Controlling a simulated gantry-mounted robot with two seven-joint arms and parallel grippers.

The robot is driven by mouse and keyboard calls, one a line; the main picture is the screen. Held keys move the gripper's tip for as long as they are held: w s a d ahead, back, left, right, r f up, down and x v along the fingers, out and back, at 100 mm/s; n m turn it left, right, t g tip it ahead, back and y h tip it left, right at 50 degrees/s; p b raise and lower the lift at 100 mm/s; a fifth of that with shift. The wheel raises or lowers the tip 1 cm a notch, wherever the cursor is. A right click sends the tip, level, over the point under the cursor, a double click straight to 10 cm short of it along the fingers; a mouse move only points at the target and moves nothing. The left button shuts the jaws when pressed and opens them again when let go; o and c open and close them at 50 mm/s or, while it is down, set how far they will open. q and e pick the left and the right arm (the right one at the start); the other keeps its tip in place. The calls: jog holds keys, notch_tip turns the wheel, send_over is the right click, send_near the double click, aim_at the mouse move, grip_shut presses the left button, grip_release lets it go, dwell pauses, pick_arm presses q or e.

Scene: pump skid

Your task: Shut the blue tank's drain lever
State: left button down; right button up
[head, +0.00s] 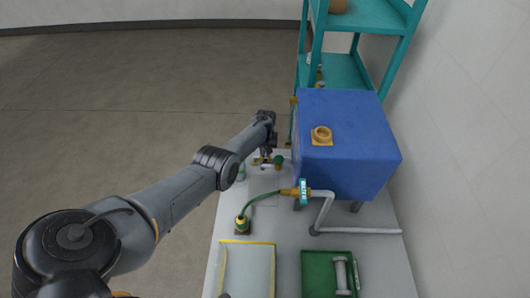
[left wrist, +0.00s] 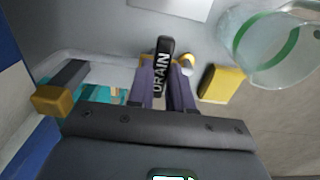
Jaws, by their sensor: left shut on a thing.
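The blue tank (head: 345,145) stands on legs on the grey skid, with a brass cap (head: 321,134) on top. My left gripper (head: 266,156) is low beside the tank's left side. In the left wrist view, the black lever marked DRAIN (left wrist: 163,68) sits between the two fingers of my left gripper (left wrist: 163,88), and they are shut on it. The valve body is mostly hidden by the fingers, so I cannot tell how the lever lies to its pipe. In the head view the gripper hides the lever. My right gripper is out of view.
A teal-handled valve (head: 303,191) joins a green hose (head: 262,198) to a white pipe (head: 322,212). A clear green-banded jar (left wrist: 268,45) and a yellow block (left wrist: 222,85) stand close to the gripper. A green tray (head: 315,257) and yellow-edged tray (head: 248,243) lie in front. Teal shelves (head: 346,70) stand behind.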

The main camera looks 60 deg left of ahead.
aim_at(265, 154)
pick_arm(q)
jog(key=shift+f, duration=0.1)
jog(key=c, duration=1)
grip_release()
jog(key=shift+r, duration=0.2)
jog(key=shift+r+p, duration=0.3)
jog(key=shift+p, duration=0.05)
notch_tip(265, 154, up, 10)
jog(key=p, duration=0.4)
